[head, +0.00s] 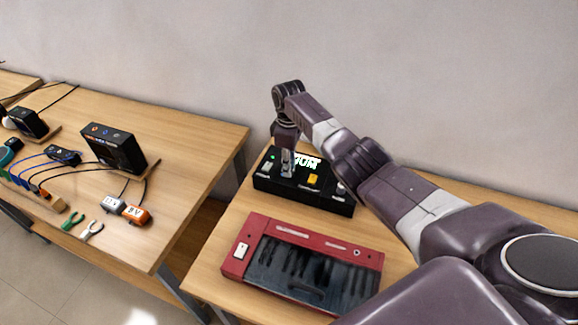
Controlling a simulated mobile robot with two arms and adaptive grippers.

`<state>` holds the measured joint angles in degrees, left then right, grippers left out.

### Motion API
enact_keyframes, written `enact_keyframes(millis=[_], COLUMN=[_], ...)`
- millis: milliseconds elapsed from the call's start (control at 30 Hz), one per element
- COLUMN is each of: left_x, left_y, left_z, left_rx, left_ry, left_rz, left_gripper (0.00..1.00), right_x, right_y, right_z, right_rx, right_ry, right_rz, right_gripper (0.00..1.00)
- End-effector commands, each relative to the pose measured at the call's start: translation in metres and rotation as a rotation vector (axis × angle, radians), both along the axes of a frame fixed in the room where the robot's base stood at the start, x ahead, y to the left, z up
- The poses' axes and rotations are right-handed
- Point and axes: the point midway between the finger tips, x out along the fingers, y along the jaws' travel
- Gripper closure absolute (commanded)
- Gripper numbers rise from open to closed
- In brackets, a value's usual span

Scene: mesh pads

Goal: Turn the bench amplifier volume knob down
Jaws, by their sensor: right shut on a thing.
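The bench amplifier looks to be the low black box (325,199) on the right-hand table. Its top has a green light, a lit display (307,161), a yellow button (313,179) and a knob (340,188) at its right end. My right gripper (287,172) points down onto the left part of the top. It is shut on a small part there, which the fingers hide, so I cannot tell its shape or setting. My left gripper is not in view.
A red keyboard (262,225) lies in front of the black box. A gap separates the tables. A plain wall stands behind.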

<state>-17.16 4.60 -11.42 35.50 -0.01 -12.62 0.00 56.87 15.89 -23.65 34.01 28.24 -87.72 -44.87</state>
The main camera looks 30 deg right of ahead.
Motion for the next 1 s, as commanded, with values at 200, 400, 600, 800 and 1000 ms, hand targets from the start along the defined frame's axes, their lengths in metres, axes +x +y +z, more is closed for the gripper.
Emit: enact_keyframes(millis=[200,400,600,800,1000], left_x=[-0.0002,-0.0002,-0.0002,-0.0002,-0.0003], left_y=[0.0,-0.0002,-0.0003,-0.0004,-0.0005], left_z=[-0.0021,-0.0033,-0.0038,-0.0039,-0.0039], left_rx=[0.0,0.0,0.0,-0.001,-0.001], left_ry=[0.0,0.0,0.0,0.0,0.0], left_rz=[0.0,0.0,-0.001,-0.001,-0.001], left_gripper=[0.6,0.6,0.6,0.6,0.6], right_x=[0.0011,0.0012,0.0013,0.0014,0.0016], right_y=[-0.0002,-0.0004,-0.0004,-0.0004,-0.0004], right_z=[0.0007,0.0009,0.0012,0.0014,0.0015], right_rx=[0.001,0.0,0.0,0.0,0.0], right_ry=[-0.002,-0.003,-0.003,-0.003,-0.003], right_rz=[0.167,0.278,0.34,0.363,0.364], right_gripper=[1.0,1.0,1.0,1.0,1.0])
